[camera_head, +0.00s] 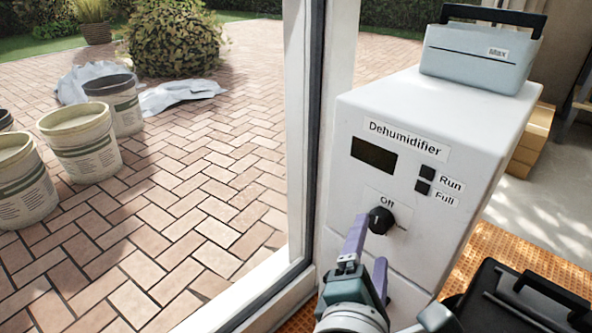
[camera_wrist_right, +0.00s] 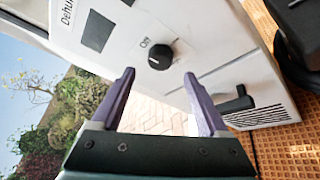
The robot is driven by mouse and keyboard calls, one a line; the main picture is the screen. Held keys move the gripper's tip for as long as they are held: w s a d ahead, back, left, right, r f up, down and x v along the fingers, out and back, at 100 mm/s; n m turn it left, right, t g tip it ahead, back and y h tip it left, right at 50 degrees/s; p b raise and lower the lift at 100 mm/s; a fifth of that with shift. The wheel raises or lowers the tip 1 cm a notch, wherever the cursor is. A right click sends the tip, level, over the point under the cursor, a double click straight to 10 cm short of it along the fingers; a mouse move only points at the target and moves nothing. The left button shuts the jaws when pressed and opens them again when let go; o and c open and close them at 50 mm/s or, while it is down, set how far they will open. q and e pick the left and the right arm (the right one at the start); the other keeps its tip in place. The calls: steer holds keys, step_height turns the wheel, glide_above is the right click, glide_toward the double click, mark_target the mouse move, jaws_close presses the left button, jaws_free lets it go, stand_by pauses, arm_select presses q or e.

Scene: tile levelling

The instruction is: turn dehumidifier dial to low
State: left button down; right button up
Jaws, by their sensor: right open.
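The dehumidifier (camera_head: 353,195) is a white box with a dark display. Its black round dial (camera_head: 380,220) sits low on the front panel, just below the "Off" label (camera_head: 387,202). The dial also shows in the wrist view (camera_wrist_right: 160,56), with a small light mark on its face; its exact setting is hard to tell. No "Low" label is readable. My right gripper (camera_head: 378,245) has two purple fingers, apart and empty. In the wrist view the fingers (camera_wrist_right: 159,73) are spread to either side of the dial, which appears between and beyond their tips. My left gripper is not in view.
A grey tank marked "Max" (camera_head: 478,58) sits on top of the dehumidifier. A black case (camera_head: 520,305) stands at lower right on orange matting (camera_head: 510,245). A window frame (camera_head: 303,130) rises close on the left. Buckets (camera_head: 80,140) stand on paving outside.

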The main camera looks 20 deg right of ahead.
mark_target(376, 225)
steer(key=shift+b+x, duration=0.5)
steer(key=shift+x, duration=1.9)
jaws_close()
